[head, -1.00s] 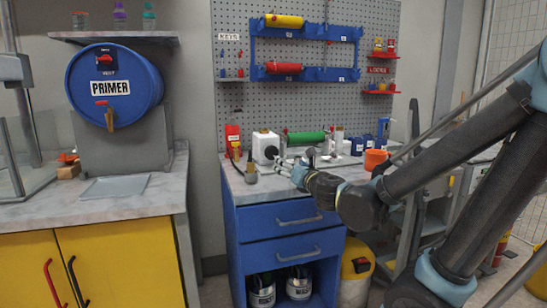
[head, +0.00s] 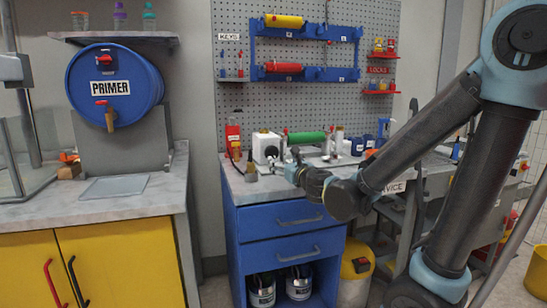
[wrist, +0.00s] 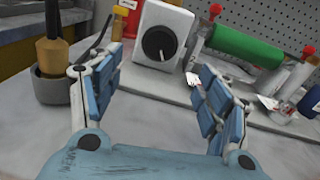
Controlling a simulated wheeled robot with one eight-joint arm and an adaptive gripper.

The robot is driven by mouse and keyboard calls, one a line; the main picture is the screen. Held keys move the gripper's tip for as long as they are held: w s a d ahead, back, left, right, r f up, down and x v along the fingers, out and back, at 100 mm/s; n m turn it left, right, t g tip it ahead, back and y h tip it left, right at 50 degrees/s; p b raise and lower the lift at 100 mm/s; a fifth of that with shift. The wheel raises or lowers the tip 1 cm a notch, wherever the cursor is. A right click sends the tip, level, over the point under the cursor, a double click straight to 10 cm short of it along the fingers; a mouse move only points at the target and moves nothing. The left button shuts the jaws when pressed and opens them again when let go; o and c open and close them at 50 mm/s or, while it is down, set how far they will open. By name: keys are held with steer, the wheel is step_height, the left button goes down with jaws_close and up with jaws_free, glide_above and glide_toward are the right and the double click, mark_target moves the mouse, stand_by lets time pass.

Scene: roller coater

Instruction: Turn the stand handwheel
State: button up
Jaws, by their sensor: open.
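A black round wheel (wrist: 160,43) with a light mark sits on the front of a white box (wrist: 177,20). I cannot tell for sure that it is the stand handwheel. The white box also shows in the head view (head: 266,141) on the bench top, next to a green roller (head: 306,138). The green roller (wrist: 245,47) lies on its stand right of the box in the wrist view. My gripper (wrist: 140,78) is open and empty. Its blue-padded fingers stand apart, with the wheel beyond and between them. In the head view my gripper (head: 292,170) is just in front of the box.
A blue drawer cabinet (head: 285,230) carries the grey bench top. A pegboard (head: 300,100) stands behind.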

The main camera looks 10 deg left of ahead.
mark_target(273, 154)
steer(key=x, duration=1.1)
steer(key=shift+w+a, duration=0.1)
steer(key=shift+w, duration=0.1)
steer(key=c, duration=1.1)
